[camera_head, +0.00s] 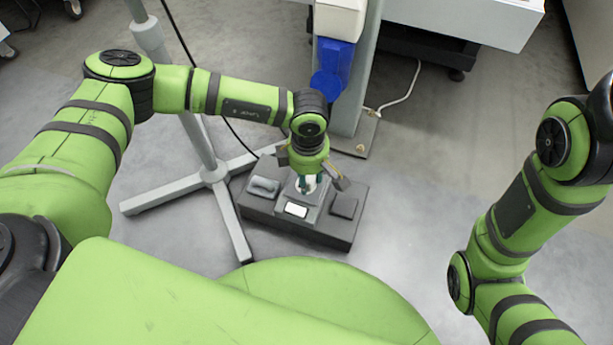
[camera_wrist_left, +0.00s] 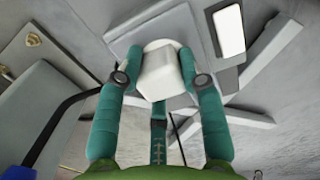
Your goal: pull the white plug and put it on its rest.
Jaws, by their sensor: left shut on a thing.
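My left gripper (camera_head: 308,183) is over the middle of a low dark grey box (camera_head: 285,223) on the floor. Its teal fingers (camera_wrist_left: 157,80) are shut on the white plug (camera_wrist_left: 160,72), a blocky white piece with rounded edges. Only a bit of the plug shows between the fingers in the head view. Whether it is still seated in the box or lifted clear, I cannot tell. A white rectangle (camera_head: 296,210) lies on the box just in front of the gripper. Which part is the rest, I cannot tell. My right gripper is out of view.
The box carries a grey rounded piece (camera_head: 264,187) at left and a dark square pad (camera_head: 343,206) at right. A grey stand with crossed legs (camera_head: 170,196) is close at left. A column with a blue fitting (camera_head: 334,60) stands behind. Floor at right is clear.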

